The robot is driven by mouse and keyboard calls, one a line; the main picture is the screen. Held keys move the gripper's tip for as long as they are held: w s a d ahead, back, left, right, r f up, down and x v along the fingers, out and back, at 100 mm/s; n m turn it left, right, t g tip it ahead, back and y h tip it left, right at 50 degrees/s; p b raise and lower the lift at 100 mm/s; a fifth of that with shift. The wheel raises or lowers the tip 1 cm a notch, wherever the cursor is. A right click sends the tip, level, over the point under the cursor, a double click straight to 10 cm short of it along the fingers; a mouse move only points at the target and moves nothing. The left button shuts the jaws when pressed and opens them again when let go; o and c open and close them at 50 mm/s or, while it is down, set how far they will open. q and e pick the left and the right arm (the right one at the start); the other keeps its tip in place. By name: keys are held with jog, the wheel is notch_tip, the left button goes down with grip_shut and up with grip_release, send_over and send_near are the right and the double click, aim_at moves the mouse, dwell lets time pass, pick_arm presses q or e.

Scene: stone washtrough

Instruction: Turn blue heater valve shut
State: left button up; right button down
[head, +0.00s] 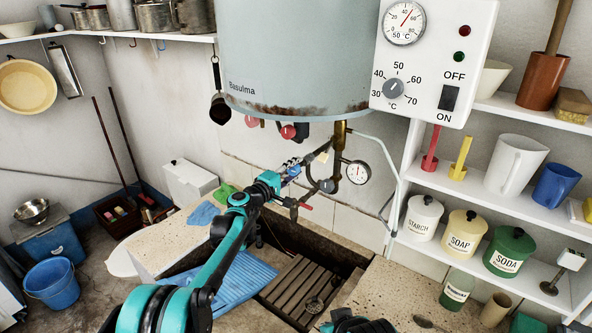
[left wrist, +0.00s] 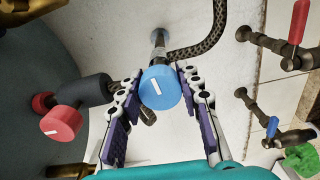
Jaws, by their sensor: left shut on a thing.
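The blue heater valve (left wrist: 161,88) is a round knob with a white mark, tilted a little from upright in the left wrist view. It sits on a metal stem coming from the wall side. My left gripper (left wrist: 161,76) has its purple-padded fingers on either side of the knob and is shut on it. In the head view the left gripper (head: 308,160) reaches below the grey-blue heater tank (head: 295,60); there the fingers hide most of the knob. Only a dark and teal piece of my other arm shows at the bottom edge; its gripper is not visible.
Red knobs (head: 288,131) hang under the tank, one close to the left fingers in the wrist view (left wrist: 61,123). A pressure gauge (head: 358,172) is right of the gripper. A red-handled tap (head: 305,206) is below, over the stone trough (head: 345,258). Shelves stand right.

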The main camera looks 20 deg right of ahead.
pick_arm(q)
jog(key=shift+m, duration=0.6)
jog(key=shift+f, duration=0.1)
jog(key=o, duration=1.2)
jog(key=shift+c, duration=0.2)
